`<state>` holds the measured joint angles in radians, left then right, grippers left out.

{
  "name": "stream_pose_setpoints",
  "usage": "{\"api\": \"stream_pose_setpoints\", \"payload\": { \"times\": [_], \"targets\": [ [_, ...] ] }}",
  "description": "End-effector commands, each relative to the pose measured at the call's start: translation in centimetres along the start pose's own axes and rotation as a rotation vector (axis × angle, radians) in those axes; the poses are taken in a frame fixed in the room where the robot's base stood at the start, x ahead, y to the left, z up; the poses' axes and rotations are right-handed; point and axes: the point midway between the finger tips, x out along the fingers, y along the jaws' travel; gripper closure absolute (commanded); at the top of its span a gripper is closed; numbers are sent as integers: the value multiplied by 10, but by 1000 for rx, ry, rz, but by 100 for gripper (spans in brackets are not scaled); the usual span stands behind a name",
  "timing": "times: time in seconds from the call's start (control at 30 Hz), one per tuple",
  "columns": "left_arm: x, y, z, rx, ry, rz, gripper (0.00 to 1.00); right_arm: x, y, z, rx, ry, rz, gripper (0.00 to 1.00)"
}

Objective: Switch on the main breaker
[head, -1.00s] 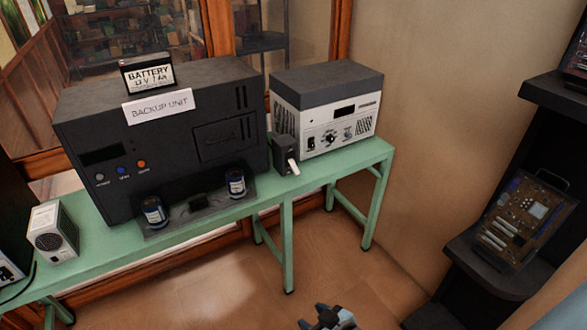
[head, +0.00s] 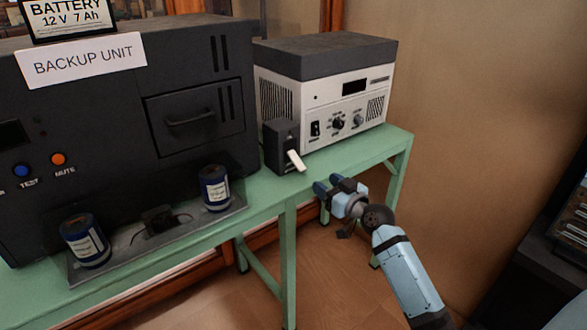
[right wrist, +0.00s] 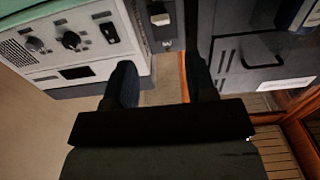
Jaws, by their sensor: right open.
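The main breaker, a small dark box (head: 280,143), stands on the green table between the backup unit and the white device. Its white lever (head: 296,160) sticks out at the front, tilted downward. In the right wrist view, which is upside down, the breaker (right wrist: 169,30) and its pale lever (right wrist: 159,16) show at the top. My right gripper (head: 328,184) is open and empty, in front of the table edge, a little right of and below the lever, not touching it. In the right wrist view its fingers (right wrist: 161,78) stand apart. My left gripper is not in view.
The backup unit (head: 100,120) with a drawer and buttons stands left on the green table (head: 262,205). Two blue cylinders (head: 214,188) stand on its front tray. A white device with knobs (head: 325,95) stands right of the breaker.

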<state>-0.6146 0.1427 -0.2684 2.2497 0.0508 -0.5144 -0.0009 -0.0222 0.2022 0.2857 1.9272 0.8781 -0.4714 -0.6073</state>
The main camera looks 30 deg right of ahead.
Motion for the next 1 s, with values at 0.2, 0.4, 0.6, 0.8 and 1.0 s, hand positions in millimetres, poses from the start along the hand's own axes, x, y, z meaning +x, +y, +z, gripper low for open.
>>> {"api": "stream_pose_setpoints", "payload": {
  "times": [0.2,0.4,0.6,0.8,1.0],
  "targets": [
    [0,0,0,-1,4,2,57,34,0,-1,4,3,0,49],
    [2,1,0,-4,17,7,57,78,-1,0,5,2,0,49],
    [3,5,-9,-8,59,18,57,113,-1,0,3,0,-1,49],
    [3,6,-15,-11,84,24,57,130,-1,0,1,-1,-1,49],
    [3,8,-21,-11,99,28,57,134,-1,0,1,-2,0,49]
  ]
}}
